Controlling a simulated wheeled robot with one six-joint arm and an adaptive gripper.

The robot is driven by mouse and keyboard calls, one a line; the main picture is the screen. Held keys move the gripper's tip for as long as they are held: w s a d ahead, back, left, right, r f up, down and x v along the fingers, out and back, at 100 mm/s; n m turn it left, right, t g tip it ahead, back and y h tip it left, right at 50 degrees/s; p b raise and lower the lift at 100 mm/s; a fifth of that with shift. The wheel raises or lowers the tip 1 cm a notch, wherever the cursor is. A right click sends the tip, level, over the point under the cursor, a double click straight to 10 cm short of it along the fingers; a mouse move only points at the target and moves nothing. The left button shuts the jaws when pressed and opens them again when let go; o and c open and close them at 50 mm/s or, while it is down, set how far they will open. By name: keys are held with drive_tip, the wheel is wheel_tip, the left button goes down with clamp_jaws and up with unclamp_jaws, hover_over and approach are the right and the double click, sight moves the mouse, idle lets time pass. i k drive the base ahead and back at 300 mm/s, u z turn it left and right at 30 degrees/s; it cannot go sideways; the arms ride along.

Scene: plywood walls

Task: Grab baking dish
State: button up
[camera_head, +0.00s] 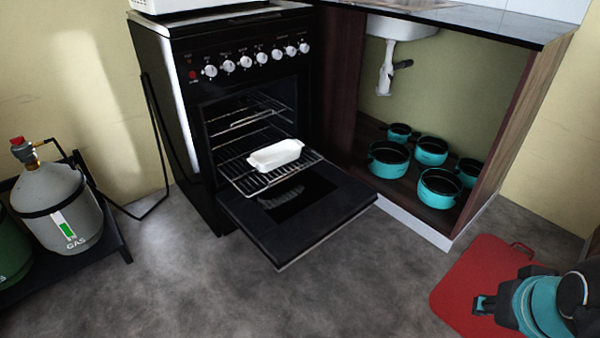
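The white baking dish (275,155) is a shallow, rectangular dish. It rests on the pulled-out wire rack (241,170) of the black oven (206,140). The oven door (300,216) is folded down, and the dish sits above its inner edge. My teal and black arm is at the lower right, partly cut off by the frame. Its dark end, which looks like my gripper (485,304), is well to the right of the dish and apart from it. I cannot make out whether its fingers are open or shut.
Several teal pots (440,188) stand in the open cabinet under the sink (400,27), right of the oven. A grey gas cylinder (58,205) stands on a dark stand at left. Grey floor (220,290) in front of the open door is clear.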

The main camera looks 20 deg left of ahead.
sight(265, 159)
drive_tip(key=z, duration=0.3)
drive_tip(key=k, duration=0.4)
drive_tip(key=z, duration=1)
drive_tip(key=k, duration=0.95)
drive_tip(key=z, duration=0.25)
drive_tip(key=i, duration=1.5)
drive_tip(key=u, duration=1.4)
drive_tip(key=i, duration=1.3)
drive_tip(key=u, duration=2.4)
drive_tip(key=i, duration=1.25)
drive_tip(key=u, duration=0.8)
